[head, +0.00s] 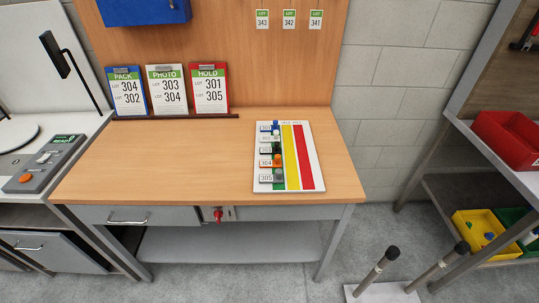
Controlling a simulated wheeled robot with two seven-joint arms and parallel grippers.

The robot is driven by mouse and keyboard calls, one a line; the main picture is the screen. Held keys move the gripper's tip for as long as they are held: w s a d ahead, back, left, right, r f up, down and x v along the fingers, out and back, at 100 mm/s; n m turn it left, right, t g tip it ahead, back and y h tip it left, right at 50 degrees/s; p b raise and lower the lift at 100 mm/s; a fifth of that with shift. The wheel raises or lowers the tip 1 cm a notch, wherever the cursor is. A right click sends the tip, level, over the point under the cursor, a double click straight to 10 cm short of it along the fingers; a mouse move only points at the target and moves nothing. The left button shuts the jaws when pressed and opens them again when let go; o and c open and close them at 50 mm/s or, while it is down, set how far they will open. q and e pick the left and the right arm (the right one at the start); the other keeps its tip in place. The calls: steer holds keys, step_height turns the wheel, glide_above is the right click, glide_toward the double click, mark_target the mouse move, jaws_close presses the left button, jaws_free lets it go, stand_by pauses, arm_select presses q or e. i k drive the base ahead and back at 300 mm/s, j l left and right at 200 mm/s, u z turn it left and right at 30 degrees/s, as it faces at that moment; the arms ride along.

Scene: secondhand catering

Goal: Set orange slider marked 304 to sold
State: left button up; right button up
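The slider board (309,127) lies on the wooden table, with green, yellow and red lengthwise strips and row labels 301 to 305 down its left side. The orange slider (277,160) sits in the row labelled 304 (265,162), at the left, over the green strip. The red strip (304,157) is at the right and bare. The column headings at the board's top are too small to read. The other sliders also sit at the left, including a black one (277,147) above and a grey one (278,174) below. Neither gripper is in view.
The wooden table (190,160) is clear left of the board. Three cards stand at its back: PACK (127,92), PHOTO (167,90) and HOLD (209,90). Two black-capped posts (377,270) (438,269) stand on the floor at right. A shelf holds a red bin (508,138).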

mark_target(275, 163)
steer(key=l+u, duration=0.5)
steer(key=u, duration=0.2)
steer(key=l+u, duration=0.35)
steer(key=i+j, duration=0.05)
